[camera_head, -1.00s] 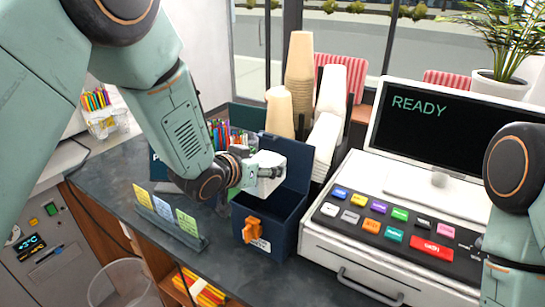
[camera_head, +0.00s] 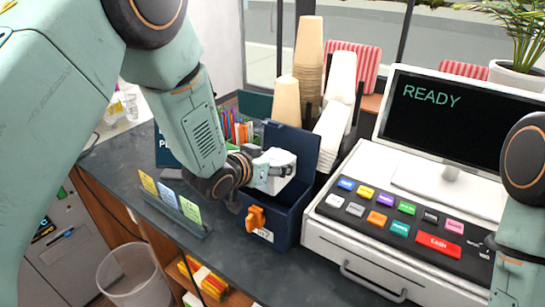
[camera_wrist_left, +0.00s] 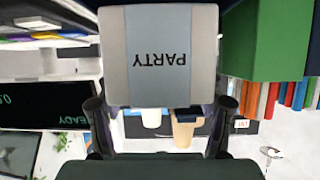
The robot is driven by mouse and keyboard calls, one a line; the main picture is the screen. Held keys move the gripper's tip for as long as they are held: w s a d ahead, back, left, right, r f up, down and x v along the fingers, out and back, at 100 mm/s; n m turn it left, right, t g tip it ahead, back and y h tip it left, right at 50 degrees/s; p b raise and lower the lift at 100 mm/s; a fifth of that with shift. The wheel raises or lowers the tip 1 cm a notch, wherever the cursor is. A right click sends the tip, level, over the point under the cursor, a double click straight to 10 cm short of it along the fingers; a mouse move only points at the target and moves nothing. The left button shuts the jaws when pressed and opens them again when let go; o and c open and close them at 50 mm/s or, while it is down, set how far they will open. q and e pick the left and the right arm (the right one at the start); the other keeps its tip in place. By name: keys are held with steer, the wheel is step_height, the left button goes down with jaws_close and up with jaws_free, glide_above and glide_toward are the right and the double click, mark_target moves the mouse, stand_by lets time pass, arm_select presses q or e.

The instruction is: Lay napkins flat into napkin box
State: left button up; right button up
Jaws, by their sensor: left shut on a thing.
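The napkin box (camera_head: 283,228) is a dark blue box on the counter, with an orange catch (camera_head: 256,217) on its front and its lid (camera_head: 297,142) standing open. My left gripper (camera_head: 268,174) is at the box's open top, shut on a white napkin pack (camera_head: 278,160). In the left wrist view the napkin pack (camera_wrist_left: 199,58) has a grey band reading PARTY, upside down, and sits between the two fingers (camera_wrist_left: 160,100). I cannot tell whether the pack touches the box. The box's inside is mostly hidden. My right arm shows at the right edge, its gripper out of frame.
A cash register (camera_head: 375,245) stands close to the right of the box. Cup stacks (camera_head: 307,60) rise behind it. A card stand (camera_head: 175,208) is at the left front. A clear bin (camera_head: 130,275) is below the counter. The counter (camera_head: 115,165) is bare at far left.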

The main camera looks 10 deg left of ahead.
arm_select(q)
steer(key=shift+w+d+f, duration=0.1)
steer(key=shift+w+f, duration=0.05)
steer(key=shift+f, duration=0.3)
steer(key=shift+w+d+f, duration=0.1)
steer(key=shift+w+f, duration=0.05)
steer(key=shift+f, duration=0.25)
steer(key=shift+s+a+f+b, duration=0.1)
steer(key=shift+a+f+b, duration=0.25)
steer(key=shift+f+b, duration=0.35)
steer(key=shift+s+a+f, duration=0.1)
steer(key=shift+s+a, duration=0.05)
steer(key=shift+s, duration=0.05)
steer(key=shift+s+f+b, duration=0.1)
steer(key=shift+f+b, duration=0.15)
steer(key=shift+b, duration=0.2)
steer(key=shift+d+f+b, duration=0.3)
steer(key=shift+f+b, duration=0.1)
steer(key=shift+f, duration=0.15)
steer(key=shift+w+d+f+b, duration=0.1)
steer(key=shift+w+f+b, duration=0.3)
steer(key=shift+f, duration=0.35)
steer(key=shift+s+a+f+b, duration=0.1)
steer(key=shift+s+f+b, duration=0.05)
steer(key=shift+f+b, duration=0.35)
steer(key=shift+s+a+f+b, duration=0.15)
steer(key=shift+f+b, duration=0.25)
steer(key=shift+f, duration=0.2)
